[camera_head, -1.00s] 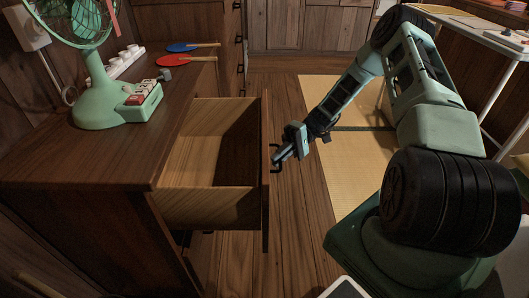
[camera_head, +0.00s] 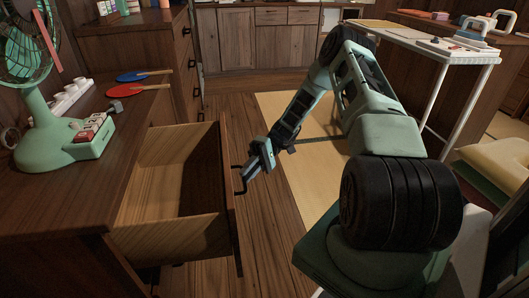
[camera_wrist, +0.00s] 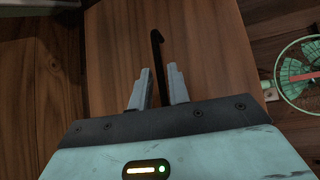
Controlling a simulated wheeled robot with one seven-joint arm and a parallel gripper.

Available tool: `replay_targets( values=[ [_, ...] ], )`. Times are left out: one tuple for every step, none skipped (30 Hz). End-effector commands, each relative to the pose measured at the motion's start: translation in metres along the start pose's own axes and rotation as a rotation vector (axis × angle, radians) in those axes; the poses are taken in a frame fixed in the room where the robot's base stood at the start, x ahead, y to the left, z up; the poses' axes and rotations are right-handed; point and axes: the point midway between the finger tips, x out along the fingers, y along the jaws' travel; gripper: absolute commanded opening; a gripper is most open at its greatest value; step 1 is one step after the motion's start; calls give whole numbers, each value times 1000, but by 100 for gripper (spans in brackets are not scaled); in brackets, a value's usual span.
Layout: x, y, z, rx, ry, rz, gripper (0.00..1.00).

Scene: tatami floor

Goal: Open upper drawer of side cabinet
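The side cabinet (camera_head: 60,210) is dark brown wood at the left of the head view. Its upper drawer (camera_head: 170,185) is pulled well out, with a pale, empty interior. The drawer front (camera_head: 228,195) faces right, and it fills the middle of the wrist view (camera_wrist: 210,50). A black bar handle (camera_head: 238,183) is on that front; in the wrist view the handle (camera_wrist: 157,45) stands between my fingers. My gripper (camera_head: 249,172) is at the handle. Its fingers (camera_wrist: 159,80) are apart, with a narrow gap beside the bar, so it looks open around it.
A green fan (camera_head: 50,140), a red paddle (camera_head: 135,90) and a blue paddle (camera_head: 145,74) are on the cabinet top. A white-legged table (camera_head: 435,48) stands at the back right.

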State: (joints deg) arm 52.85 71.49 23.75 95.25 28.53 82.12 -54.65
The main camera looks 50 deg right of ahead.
Motion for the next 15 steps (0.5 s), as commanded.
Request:
replay_targets(
  values=[
    [-11, 0, 0, 0, 4, 2, 18],
    [-18, 0, -1, 0, 5, 1, 18],
    [-27, 0, -1, 0, 5, 2, 18],
    [-35, 0, 0, 0, 5, 3, 18],
    [-42, 0, 0, -1, 5, 2, 18],
    [-52, 0, -1, -1, 5, 2, 18],
    [-59, 0, -1, -1, 6, 3, 18],
    [-66, 0, 0, 0, 4, 2, 18],
    [-75, 0, 0, 0, 4, 2, 18],
    [-82, 1, 0, -1, 4, 3, 18],
    [-90, 0, 0, -1, 4, 3, 18],
    [-99, 0, 0, 0, 5, 3, 18],
    [-105, 1, 0, 1, 5, 2, 18],
    [-110, 1, 0, 1, 4, 1, 18],
    [-118, 1, 0, 0, 4, 2, 18]
  ],
)
